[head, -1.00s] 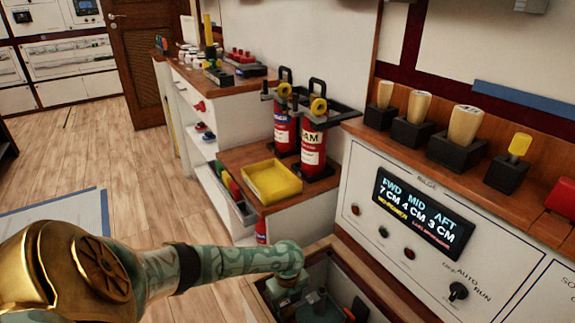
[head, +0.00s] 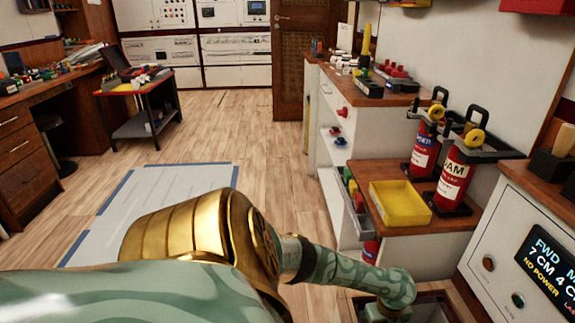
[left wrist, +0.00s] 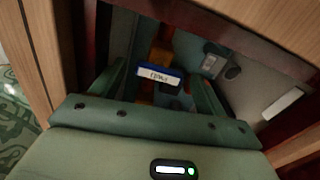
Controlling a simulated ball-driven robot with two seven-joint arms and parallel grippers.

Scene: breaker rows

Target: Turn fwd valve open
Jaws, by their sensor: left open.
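My left arm reaches down into an open hatch (head: 440,300) in the floor at the bottom right of the head view, and its hand is hidden there. In the left wrist view my left gripper (left wrist: 160,84) is open, inside the dark wooden-edged hatch. A blue block with a white label (left wrist: 158,76) shows between its fingers. The label is too small to read surely, and I cannot tell whether the block is part of the fwd valve. Orange-brown parts show behind it. No contact is visible. My right gripper is in no view.
A yellow tray (head: 400,203) and two red extinguishers (head: 455,175) stand on the low cabinet beside the hatch. A wooden hatch wall (left wrist: 38,60) is close on the gripper's left.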

